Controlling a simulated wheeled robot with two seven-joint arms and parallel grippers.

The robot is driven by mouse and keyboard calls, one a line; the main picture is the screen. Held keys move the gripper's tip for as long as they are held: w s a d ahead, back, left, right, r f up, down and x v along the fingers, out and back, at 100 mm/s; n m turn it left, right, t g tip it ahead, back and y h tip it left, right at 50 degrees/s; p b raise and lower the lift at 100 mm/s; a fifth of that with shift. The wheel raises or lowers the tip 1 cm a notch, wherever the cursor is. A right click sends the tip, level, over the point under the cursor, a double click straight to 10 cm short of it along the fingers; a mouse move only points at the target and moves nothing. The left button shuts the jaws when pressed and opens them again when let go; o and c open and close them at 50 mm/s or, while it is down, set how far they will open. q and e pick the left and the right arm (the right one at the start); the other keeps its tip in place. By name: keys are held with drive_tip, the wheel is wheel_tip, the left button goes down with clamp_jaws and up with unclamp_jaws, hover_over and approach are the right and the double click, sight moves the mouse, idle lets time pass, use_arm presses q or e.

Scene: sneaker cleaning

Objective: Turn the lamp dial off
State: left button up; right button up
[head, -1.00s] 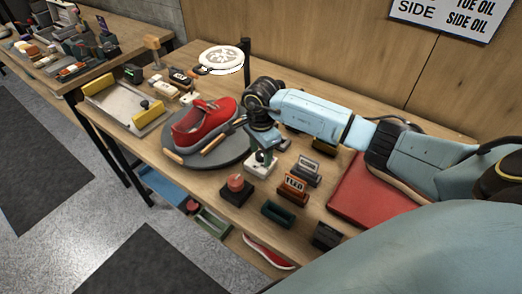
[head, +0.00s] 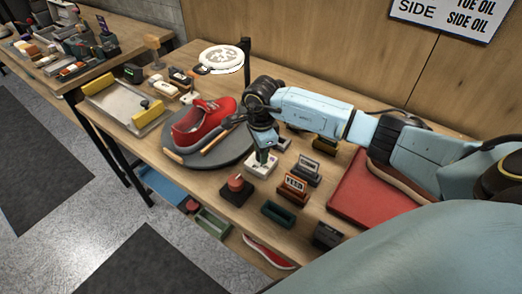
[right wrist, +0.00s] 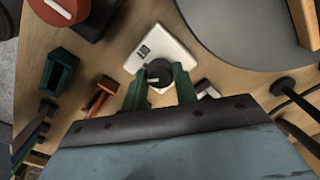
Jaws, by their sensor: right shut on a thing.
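The lamp dial is a dark round knob (right wrist: 159,73) on a white base plate (right wrist: 160,47) in the right wrist view. The white base also shows in the head view (head: 258,171), near the front of the bench and right of the round grey turntable. My right gripper (right wrist: 160,88) has its green fingers on either side of the knob and is shut on it. In the head view the right gripper (head: 265,157) comes down over the dial and hides most of the knob. The lamp (head: 221,59), a bright round head by a dark post, appears lit. My left gripper is not in view.
A red sneaker (head: 203,122) sits on the turntable (head: 228,152) left of my gripper. A red-topped black block (head: 236,187), a FEED sign (head: 294,186) and a green tray (head: 278,213) stand close by. A red mat (head: 352,195) lies to the right.

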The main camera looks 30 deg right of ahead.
drive_tip(key=m, duration=0.4)
drive_tip(key=shift+m, duration=2.6)
drive_tip(key=shift+p, duration=0.3)
drive_tip(key=o, duration=1)
wheel_tip(320, 180, up, 14)
drive_tip(key=shift+f, duration=0.25)
